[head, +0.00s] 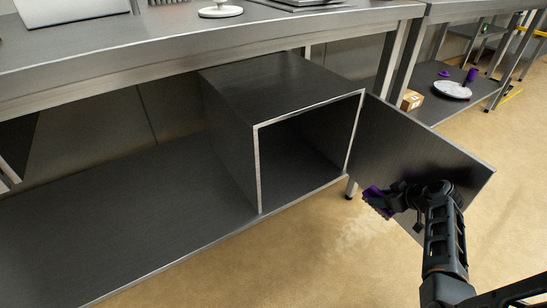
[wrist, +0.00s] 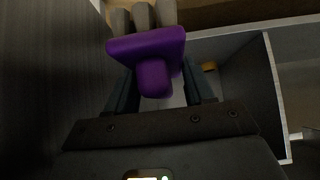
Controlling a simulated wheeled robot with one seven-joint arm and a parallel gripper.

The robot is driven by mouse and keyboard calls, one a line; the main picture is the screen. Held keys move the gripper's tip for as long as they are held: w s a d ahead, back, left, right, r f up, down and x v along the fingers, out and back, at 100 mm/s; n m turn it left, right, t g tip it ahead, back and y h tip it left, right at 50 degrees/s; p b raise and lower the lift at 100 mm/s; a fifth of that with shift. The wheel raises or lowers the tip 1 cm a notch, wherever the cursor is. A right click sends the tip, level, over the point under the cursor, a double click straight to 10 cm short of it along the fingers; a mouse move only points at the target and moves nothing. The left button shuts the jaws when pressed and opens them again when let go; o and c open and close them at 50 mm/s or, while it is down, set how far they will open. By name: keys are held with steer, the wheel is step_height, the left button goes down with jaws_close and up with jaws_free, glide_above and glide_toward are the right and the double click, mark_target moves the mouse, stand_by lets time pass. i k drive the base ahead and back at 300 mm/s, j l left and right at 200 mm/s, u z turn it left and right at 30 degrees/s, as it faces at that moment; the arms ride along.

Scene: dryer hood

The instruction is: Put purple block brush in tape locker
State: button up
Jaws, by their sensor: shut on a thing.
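The purple block brush (wrist: 150,52) is between my gripper's fingers (wrist: 160,90) in the wrist view, with its grey bristles pointing away from the gripper. In the head view, the purple brush (head: 374,197) shows only partly at the tip of my gripper (head: 388,199), which is shut on it. The locker (head: 256,150) is a dark metal box with pale edges on the lower shelf. Its door (head: 430,150) is swung open to the right. My gripper is outside the locker, to the right of its opening and in front of the door. The locker's inside is dark in the head view.
The lower shelf (head: 130,225) left of the locker is clear. A table leg stands beside the locker. Another shelf at right holds a cardboard box (head: 411,100), a white plate (head: 452,90) and purple items (head: 471,75). The tabletop overhangs the locker's rear.

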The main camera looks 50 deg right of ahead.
mark_target(300, 159)
steer(key=i+l, duration=0.2)
steer(key=i, duration=0.25)
steer(key=i+l, duration=0.2)
steer(key=i, duration=0.25)
steer(key=i+l, duration=0.2)
steer(key=i, duration=0.2)
